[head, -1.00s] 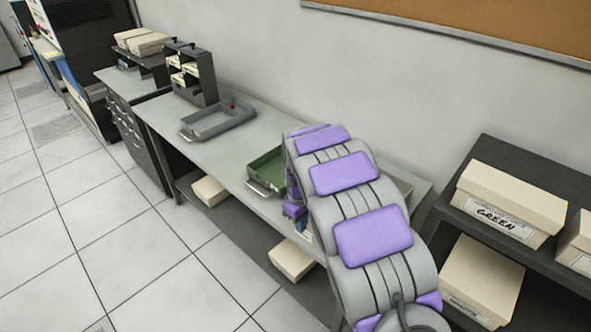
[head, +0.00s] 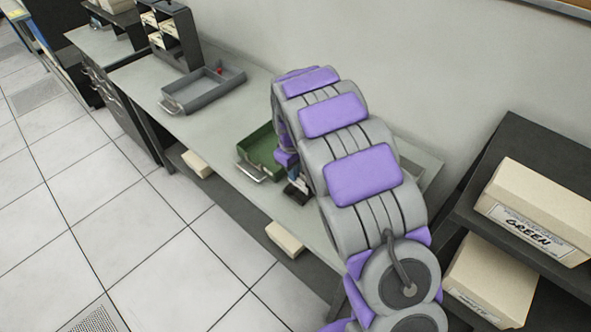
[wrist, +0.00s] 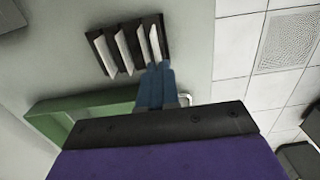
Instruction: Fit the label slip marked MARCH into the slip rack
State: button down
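The slip rack (wrist: 165,21) is a small dark frame with several pale upright pieces in it, near the top of the wrist view. In the head view, a dark piece (head: 297,189) beside my gripper on the table looks like the same rack. My gripper (wrist: 157,68) has blue fingers close together at the rack's near right end. They appear shut on a pale slip (wrist: 156,42) that runs from the fingertips into the rack's rightmost part. I cannot read MARCH or see how deep the slip sits. My arm hides much of this in the head view.
A green tray (head: 243,152) lies right beside my gripper. A grey tray (head: 180,108) and a dark shelf unit (head: 193,43) stand farther left on the table. Boxes, one marked GREEN (head: 533,210), sit on a dark shelf at right.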

aim_at(293, 193)
jog(key=shift+f, duration=0.95)
jog(key=shift+a+f, duration=0.1)
jog(key=shift+f, duration=0.1)
jog(key=shift+a+f, duration=0.75)
jog(key=shift+a, duration=0.25)
jog(key=shift+d+f, duration=0.15)
jog(key=shift+d, duration=0.7)
jog(key=shift+s+a, duration=0.1)
jog(key=shift+a, duration=0.15)
